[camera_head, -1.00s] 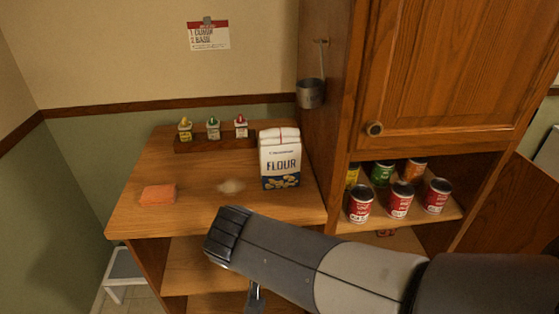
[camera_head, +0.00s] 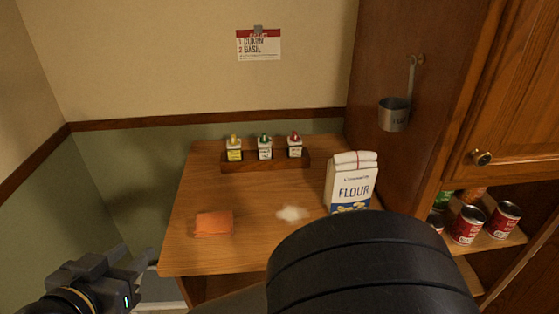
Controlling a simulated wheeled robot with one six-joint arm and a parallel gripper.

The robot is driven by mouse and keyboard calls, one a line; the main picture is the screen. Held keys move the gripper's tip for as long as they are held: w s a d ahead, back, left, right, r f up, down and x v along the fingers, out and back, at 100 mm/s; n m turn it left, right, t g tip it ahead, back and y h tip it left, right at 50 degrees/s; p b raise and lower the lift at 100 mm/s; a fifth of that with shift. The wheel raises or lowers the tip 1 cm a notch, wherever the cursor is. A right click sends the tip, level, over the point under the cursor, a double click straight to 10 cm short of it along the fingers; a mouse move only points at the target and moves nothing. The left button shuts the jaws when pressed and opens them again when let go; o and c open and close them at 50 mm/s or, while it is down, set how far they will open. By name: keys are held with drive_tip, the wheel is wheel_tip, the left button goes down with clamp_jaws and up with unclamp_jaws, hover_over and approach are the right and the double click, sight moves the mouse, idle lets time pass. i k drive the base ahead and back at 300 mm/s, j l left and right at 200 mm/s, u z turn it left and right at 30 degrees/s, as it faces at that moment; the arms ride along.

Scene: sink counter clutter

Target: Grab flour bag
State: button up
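The flour bag (camera_head: 351,185) is white with a folded top, dark "FLOUR" lettering and a blue band low down. It stands upright at the right side of the wooden counter, close to the cabinet's side wall. Its lower edge is partly hidden by my arm in front. My gripper (camera_head: 132,262) is at the lower left, off the counter's left front corner and well away from the bag. It holds nothing that I can see. Its fingers are small and seen at an angle, so their opening is unclear.
An orange sponge (camera_head: 214,223) and a patch of white powder (camera_head: 292,213) lie on the counter (camera_head: 250,247). Three small bottles stand in a wooden rack (camera_head: 266,161) at the back. A metal cup (camera_head: 395,114) hangs on the cabinet; cans (camera_head: 467,225) stand on its shelf.

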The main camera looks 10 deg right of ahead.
sight(351, 176)
drive_tip(key=i+j+z, duration=0.15)
drive_tip(key=j+z, duration=0.45)
drive_tip(key=j, duration=0.15)
drive_tip(key=i+j+z, duration=0.1)
drive_tip(key=j+z, duration=0.3)
drive_tip(key=z, duration=1.45)
